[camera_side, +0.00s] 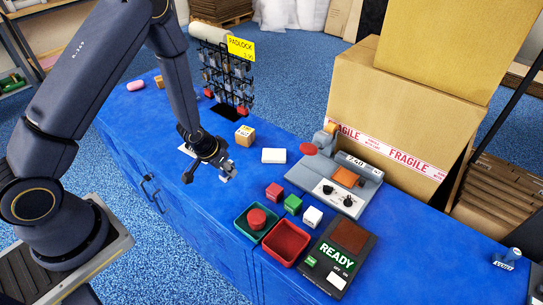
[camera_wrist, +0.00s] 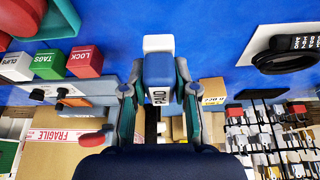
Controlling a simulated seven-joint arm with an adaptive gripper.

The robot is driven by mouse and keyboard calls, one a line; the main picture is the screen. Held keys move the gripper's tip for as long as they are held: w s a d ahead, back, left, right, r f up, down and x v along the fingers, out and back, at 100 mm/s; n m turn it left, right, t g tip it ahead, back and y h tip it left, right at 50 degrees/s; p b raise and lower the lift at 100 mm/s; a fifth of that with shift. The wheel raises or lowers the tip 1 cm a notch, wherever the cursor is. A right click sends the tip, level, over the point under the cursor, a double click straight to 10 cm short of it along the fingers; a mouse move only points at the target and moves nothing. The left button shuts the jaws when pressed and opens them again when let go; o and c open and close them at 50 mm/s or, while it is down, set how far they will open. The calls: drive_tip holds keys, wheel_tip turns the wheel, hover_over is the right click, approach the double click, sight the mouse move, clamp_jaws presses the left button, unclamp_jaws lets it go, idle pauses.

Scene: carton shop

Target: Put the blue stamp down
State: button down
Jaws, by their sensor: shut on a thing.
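The blue stamp (camera_wrist: 158,70) is between the two fingers of my gripper (camera_wrist: 157,86) in the wrist view, with a white label reading PAID on it. My gripper is shut on it. In the side view my gripper (camera_side: 208,173) is over the blue counter (camera_side: 232,198), left of a flat white block (camera_side: 273,155). The stamp is mostly hidden there by the fingers, and I cannot tell whether it touches the counter. A white piece (camera_wrist: 158,42) shows just beyond the stamp in the wrist view; I cannot tell whether it belongs to it.
A small wooden box (camera_side: 245,135) and a padlock rack (camera_side: 226,80) stand behind my gripper. Red, green and white blocks (camera_side: 293,204), a green tray (camera_side: 244,223), a red tray (camera_side: 287,243) and a grey machine (camera_side: 335,184) are to the right. The counter's front left is clear.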

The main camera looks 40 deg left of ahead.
wheel_tip(320, 180, down, 6)
drive_tip(key=shift+a+r, duration=0.1)
drive_tip(key=shift+r, duration=0.05)
idle(0.3)
drive_tip(key=c, duration=0.9)
unclamp_jaws()
drive_tip(key=s+r+t, duration=0.1)
drive_tip(key=s+r, duration=0.2)
drive_tip(key=r, duration=1.1)
drive_tip(key=s+r, duration=0.3)
drive_tip(key=r, duration=1.1)
drive_tip(key=s+d+r, duration=0.3)
drive_tip(key=s+r, duration=0.9)
drive_tip(key=s, duration=0.1)
drive_tip(key=shift+d, duration=0.25)
